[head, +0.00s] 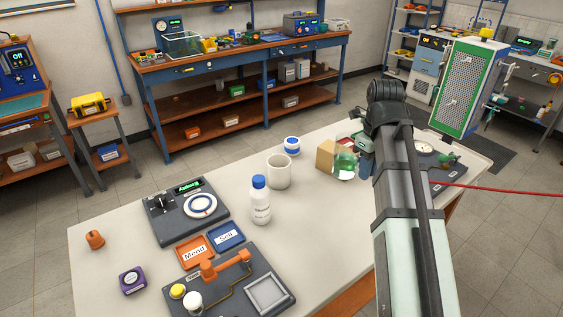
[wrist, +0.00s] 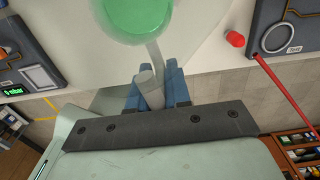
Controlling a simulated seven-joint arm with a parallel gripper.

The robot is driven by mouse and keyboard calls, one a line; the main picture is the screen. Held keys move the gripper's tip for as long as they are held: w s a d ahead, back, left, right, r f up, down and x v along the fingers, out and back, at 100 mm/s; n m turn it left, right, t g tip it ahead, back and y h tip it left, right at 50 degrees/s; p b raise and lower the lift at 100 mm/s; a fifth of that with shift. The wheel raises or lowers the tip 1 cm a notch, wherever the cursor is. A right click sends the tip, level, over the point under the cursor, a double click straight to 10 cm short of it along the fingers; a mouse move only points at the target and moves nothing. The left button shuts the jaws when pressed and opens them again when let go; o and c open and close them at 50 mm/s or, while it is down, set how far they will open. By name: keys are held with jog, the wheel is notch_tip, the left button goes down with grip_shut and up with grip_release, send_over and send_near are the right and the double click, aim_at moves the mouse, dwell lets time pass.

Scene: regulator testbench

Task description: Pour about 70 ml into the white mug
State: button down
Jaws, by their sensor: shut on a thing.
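The white mug (head: 279,172) stands upright on the pale table, left of my gripper. My gripper (wrist: 157,90) has its blue fingers shut on the grey handle of a clear vessel with green contents (wrist: 138,18). In the head view this green vessel (head: 345,162) is at the end of my arm, right of the mug and apart from it. My arm partly hides the gripper there. The mug's inside cannot be made out, and I cannot pick out the mug in the wrist view.
A white bottle with a blue cap (head: 260,203) stands in front of the mug, and a small blue-and-white jar (head: 292,146) behind it. A tan block (head: 325,157) is just left of the green vessel. A device with a dial (head: 199,205) and a red line (head: 490,187) flank the area.

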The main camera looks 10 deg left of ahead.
jog(key=shift+r, duration=0.8)
jog(key=w+a+n, duration=0.9)
jog(key=w+a, duration=0.1)
jog(key=w, duration=0.5)
jog(key=w+a+n, duration=0.9)
jog(key=w+a, duration=0.1)
jog(key=w, duration=0.6)
notch_tip(320, 180, down, 8)
jog(key=shift+s+r, duration=0.15)
jog(key=shift+s, duration=0.1)
jog(key=shift+s, duration=0.15)
